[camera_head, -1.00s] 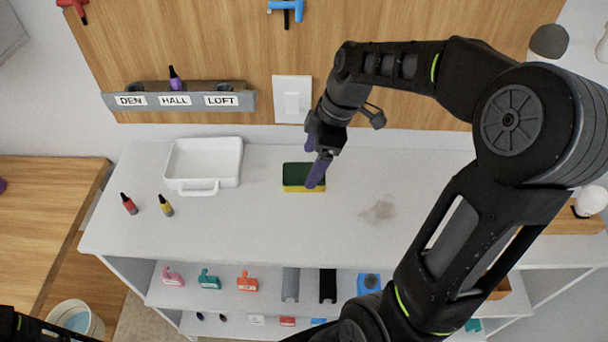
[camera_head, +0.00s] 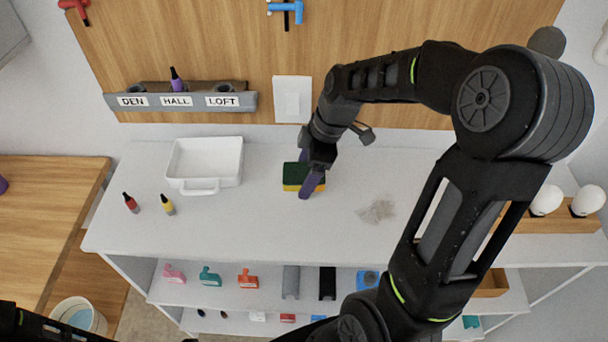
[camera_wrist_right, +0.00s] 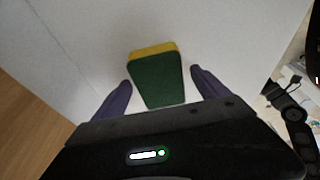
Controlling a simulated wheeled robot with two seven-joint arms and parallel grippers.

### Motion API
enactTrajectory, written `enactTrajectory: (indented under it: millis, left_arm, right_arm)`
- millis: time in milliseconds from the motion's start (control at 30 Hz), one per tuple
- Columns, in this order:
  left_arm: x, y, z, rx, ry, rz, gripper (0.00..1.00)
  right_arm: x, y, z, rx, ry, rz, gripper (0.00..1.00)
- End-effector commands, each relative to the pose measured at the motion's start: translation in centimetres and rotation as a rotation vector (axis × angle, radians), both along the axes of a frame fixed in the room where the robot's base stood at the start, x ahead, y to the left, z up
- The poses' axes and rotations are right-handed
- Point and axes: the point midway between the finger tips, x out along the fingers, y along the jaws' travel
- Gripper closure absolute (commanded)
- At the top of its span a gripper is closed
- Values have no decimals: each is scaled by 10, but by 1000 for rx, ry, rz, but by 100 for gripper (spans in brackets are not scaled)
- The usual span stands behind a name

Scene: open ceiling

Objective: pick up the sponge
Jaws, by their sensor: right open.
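The sponge (camera_head: 292,178), dark green on top with a yellow lower layer, lies flat on the white counter (camera_head: 240,230). My right gripper (camera_head: 307,180) is over the sponge's right part in the head view and hides some of it. In the right wrist view the sponge (camera_wrist_right: 157,80) lies ahead of and between the two purple fingers of my right gripper (camera_wrist_right: 160,95). The fingers are spread, one on each side, with counter showing between them and the sponge. My left gripper is not in view; only a dark part of my left arm shows at the lower left.
A white tray (camera_head: 172,166) stands left of the sponge. A grey smudge (camera_head: 377,211) marks the counter at right. The labelled rack (camera_head: 190,101) is behind.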

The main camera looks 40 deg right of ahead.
Motion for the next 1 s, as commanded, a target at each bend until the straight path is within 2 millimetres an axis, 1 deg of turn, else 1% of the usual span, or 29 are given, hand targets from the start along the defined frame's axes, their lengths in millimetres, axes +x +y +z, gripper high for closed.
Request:
enactTrajectory:
  millis: [333,1000]
  left_arm:
    - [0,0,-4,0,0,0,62]
    - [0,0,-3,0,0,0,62]
  right_arm:
    - [0,0,-3,-1,-1,0,15]
    - [0,0,-2,0,0,0,70]
